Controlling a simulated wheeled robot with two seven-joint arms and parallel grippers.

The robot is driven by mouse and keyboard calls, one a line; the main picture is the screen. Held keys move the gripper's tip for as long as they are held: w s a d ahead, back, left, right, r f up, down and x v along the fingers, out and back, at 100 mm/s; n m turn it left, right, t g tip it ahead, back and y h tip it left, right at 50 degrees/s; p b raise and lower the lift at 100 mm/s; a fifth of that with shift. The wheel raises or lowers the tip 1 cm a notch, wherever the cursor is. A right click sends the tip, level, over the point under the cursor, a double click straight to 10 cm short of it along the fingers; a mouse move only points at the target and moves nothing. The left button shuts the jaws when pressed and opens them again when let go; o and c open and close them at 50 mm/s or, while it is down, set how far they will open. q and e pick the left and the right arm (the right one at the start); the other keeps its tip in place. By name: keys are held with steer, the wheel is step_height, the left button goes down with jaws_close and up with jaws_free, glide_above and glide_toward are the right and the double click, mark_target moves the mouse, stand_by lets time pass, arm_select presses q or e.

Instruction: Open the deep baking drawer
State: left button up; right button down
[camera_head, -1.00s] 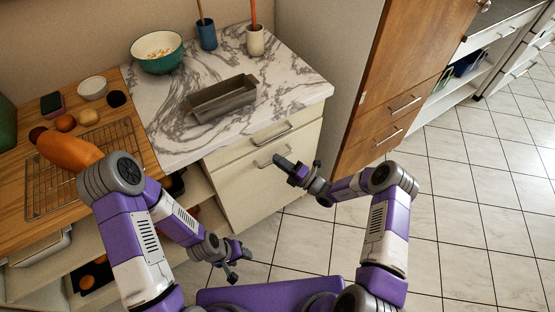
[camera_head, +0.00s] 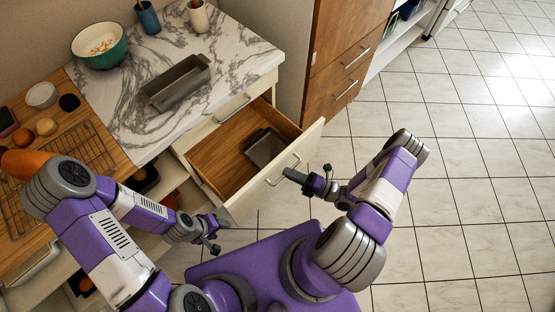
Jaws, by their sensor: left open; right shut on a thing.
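The deep drawer (camera_head: 222,158) in the cream cabinet under the marble worktop is pulled well out. Its wooden inside shows, with a grey tin (camera_head: 265,148) in it. The bar handle (camera_head: 274,181) is on its cream front. My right gripper (camera_head: 291,174) is at this handle and shut on it; the fingers partly cover the bar. My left gripper (camera_head: 217,236) is open and empty, low in front of the cabinet, to the left of the drawer front. The shallower drawer above, with its own handle (camera_head: 233,109), is shut.
A grey loaf tin (camera_head: 176,84), a green bowl (camera_head: 99,45) and two utensil cups stand on the worktop (camera_head: 236,47). A cooling rack (camera_head: 88,148) lies on the wooden counter at left. Tiled floor (camera_head: 455,150) is clear at right.

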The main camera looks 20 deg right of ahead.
steer(key=shift+s+d, duration=0.3)
steer(key=shift+s, duration=0.4)
steer(key=shift+s+d, duration=0.3)
steer(key=shift+s, duration=0.35)
steer(key=shift+s+d, duration=0.3)
steer(key=shift+s, duration=0.4)
steer(key=c, duration=1.2)
jaws_free()
steer(key=shift+v, duration=3.75)
